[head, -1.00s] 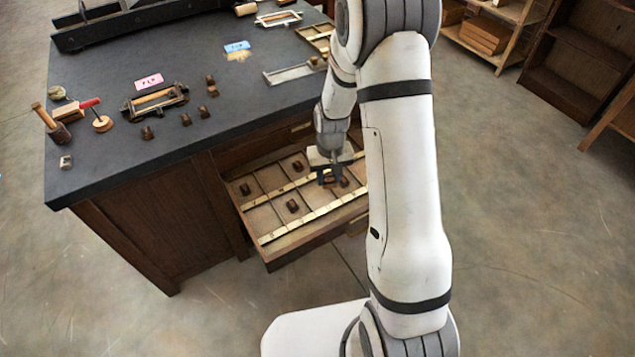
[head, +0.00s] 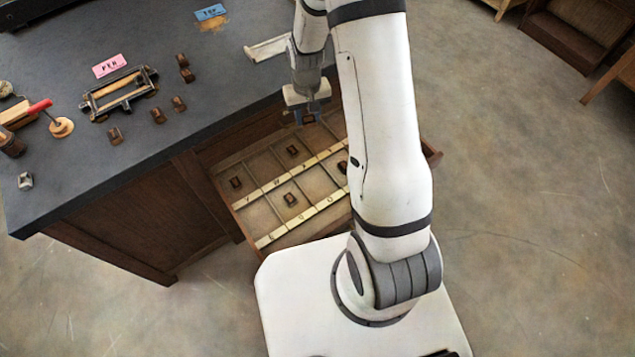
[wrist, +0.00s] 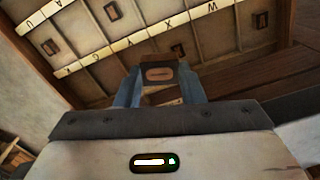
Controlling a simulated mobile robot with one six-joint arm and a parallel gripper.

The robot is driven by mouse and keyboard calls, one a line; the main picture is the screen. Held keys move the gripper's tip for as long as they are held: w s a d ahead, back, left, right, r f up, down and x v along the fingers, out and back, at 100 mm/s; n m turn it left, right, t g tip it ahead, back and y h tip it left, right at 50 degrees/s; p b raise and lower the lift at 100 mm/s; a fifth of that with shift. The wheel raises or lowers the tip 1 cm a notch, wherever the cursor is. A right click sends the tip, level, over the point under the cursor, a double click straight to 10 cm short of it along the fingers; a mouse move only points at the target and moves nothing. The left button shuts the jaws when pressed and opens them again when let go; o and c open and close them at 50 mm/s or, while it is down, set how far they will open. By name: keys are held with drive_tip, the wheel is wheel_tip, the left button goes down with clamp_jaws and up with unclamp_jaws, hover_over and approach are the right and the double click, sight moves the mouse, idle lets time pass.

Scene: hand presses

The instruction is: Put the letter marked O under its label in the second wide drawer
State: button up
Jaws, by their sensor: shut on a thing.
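My gripper (head: 307,117) is shut on a small dark brown letter block (wrist: 160,74), held up over the back right part of the open drawer (head: 240,218). In the wrist view the block sits between the two blue-grey fingers, and its near face shows a pale rounded mark, like an O on its side. The drawer has compartments with pale label strips, one across the middle (head: 272,184) and one along the front (head: 272,237). The wrist view shows labels such as W, X and Y. The label O I cannot read surely.
Other letter blocks lie in the drawer, such as one at the left (head: 236,182) and one in the front row (head: 290,199). The dark bench top (head: 60,75) above carries several blocks, a pink card (head: 109,66) and a framed tool (head: 120,95). My arm hides the drawer's right part.

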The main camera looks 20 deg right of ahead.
drive_tip(key=shift+d+f+n+b, duration=0.1)
drive_tip(key=shift+f+n+b, duration=0.35)
drive_tip(key=shift+b, duration=0.3)
wheel_tip(320, 180, down, 6)
drive_tip(key=s+n+b, duration=0.3)
drive_tip(key=n+b, duration=0.7)
drive_tip(key=b, duration=0.1)
drive_tip(key=n+b, duration=1.4)
drive_tip(key=n, duration=0.1)
approach(317, 185)
wheel_tip(317, 185, down, 6)
drive_tip(key=shift+s+r+b, duration=0.1)
drive_tip(key=shift+b, duration=1.15)
drive_tip(key=shift+f, duration=0.25)
drive_tip(key=o, duration=1)
drive_tip(key=shift+c, duration=0.2)
